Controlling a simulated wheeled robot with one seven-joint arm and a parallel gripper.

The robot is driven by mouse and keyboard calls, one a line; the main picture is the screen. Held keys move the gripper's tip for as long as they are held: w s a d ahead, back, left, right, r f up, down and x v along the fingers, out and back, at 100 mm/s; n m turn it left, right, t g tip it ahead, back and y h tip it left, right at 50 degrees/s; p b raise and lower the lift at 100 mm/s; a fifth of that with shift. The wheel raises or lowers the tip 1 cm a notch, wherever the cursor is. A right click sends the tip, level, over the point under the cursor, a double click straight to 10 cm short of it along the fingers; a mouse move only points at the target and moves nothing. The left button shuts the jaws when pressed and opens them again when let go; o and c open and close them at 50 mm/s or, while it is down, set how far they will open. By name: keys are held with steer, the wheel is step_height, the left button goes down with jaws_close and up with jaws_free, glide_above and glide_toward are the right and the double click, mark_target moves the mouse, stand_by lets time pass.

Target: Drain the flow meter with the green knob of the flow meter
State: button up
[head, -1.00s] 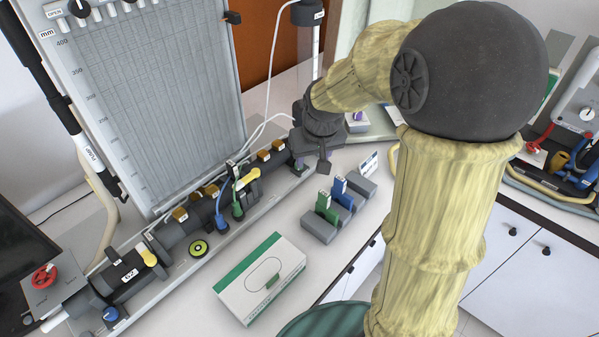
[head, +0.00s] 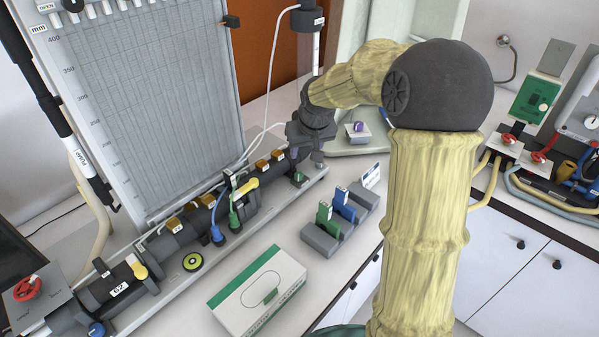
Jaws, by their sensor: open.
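The flow meter (head: 316,48) is an upright clear tube with a dark cap, standing at the right end of the manometer board's base. Its lower part is hidden behind my gripper. A small green knob (head: 299,177) shows low at the right end of the dark pipe, just under my gripper. My gripper (head: 308,161) points downward, open, with its fingers above and beside the green knob. I cannot tell whether a finger touches it. Nothing shows between the fingers.
Green (head: 235,219) and blue (head: 217,234) plugs sit along the dark pipe (head: 175,243). A grey rack (head: 321,241) with green and blue plugs and a green-white box (head: 258,292) lie on the white bench. Bare bench lies between rack and pipe.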

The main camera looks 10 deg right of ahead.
mark_target(299, 174)
steer(key=p+x, duration=0.1)
steer(key=x, duration=1.3)
steer(key=shift+w+f, duration=0.15)
steer(key=shift+f, duration=0.05)
steer(key=c, duration=1)
